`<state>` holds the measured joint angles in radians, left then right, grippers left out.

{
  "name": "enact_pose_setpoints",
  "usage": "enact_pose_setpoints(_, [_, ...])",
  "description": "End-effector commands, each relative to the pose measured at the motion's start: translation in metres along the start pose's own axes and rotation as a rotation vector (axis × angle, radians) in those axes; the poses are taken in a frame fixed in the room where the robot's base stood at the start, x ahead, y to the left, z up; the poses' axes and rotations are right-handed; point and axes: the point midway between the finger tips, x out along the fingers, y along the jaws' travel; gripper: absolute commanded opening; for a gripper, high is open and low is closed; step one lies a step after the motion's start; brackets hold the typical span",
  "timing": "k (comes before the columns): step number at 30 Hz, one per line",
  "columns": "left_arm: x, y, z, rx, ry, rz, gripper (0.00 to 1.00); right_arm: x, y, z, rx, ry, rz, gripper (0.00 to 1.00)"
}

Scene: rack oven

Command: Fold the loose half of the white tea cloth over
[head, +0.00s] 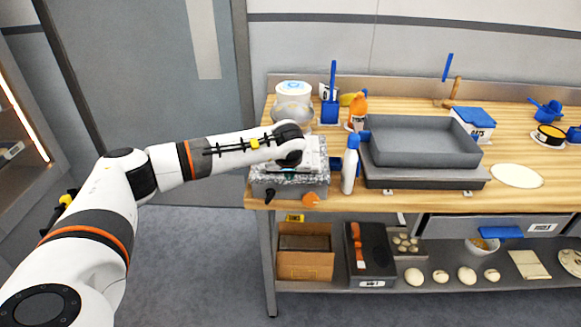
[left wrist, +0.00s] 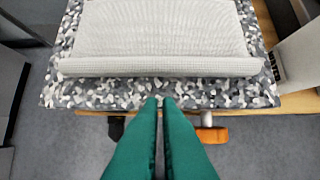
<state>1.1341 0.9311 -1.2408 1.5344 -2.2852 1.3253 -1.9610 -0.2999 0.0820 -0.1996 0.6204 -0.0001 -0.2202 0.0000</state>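The white tea cloth (left wrist: 160,30) lies on a speckled grey and white slab (left wrist: 90,95), seen close in the left wrist view. Its near edge is a raised, rounded fold running left to right. In the head view, my left arm partly covers the slab (head: 290,188) at the left end of the wooden counter. My left gripper (left wrist: 160,98) shows green fingers nearly together, with a thin gap between them and nothing visibly held. Its tips appear over the slab's front edge, in front of the cloth's fold. My right gripper is not in view.
A white bottle with a blue cap (head: 349,170) and a grey tray (head: 420,145) stand right of the slab. A blue scoop (head: 331,105) and bowls (head: 292,112) stand behind it. An orange knob (left wrist: 214,134) sits below the front edge. A shelf (head: 430,290) runs below.

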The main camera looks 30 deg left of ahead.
Motion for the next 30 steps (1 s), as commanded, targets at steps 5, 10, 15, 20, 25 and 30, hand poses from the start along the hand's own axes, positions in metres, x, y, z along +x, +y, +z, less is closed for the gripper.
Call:
enact_pose_setpoints(5, [-0.0003,0.0000,0.0002,0.000,0.000,0.000,0.04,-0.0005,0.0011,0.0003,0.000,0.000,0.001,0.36])
enact_pose_setpoints(10, [0.0000,0.0000,0.0007,-0.001,0.000,0.000,0.04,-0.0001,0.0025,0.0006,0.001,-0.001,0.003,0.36])
enact_pose_setpoints(15, [0.0014,0.0000,0.0030,-0.002,0.000,0.000,0.04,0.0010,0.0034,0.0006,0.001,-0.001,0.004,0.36])
enact_pose_setpoints(20, [0.0025,-0.0001,0.0051,-0.002,0.000,0.000,0.04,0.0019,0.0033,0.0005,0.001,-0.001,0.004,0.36])
enact_pose_setpoints(25, [0.0037,-0.0002,0.0073,-0.001,0.000,-0.001,0.04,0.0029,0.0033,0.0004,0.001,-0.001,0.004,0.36])
enact_pose_setpoints(30, [0.0050,0.0000,0.0096,-0.002,0.000,0.000,0.04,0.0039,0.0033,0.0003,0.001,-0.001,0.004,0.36])
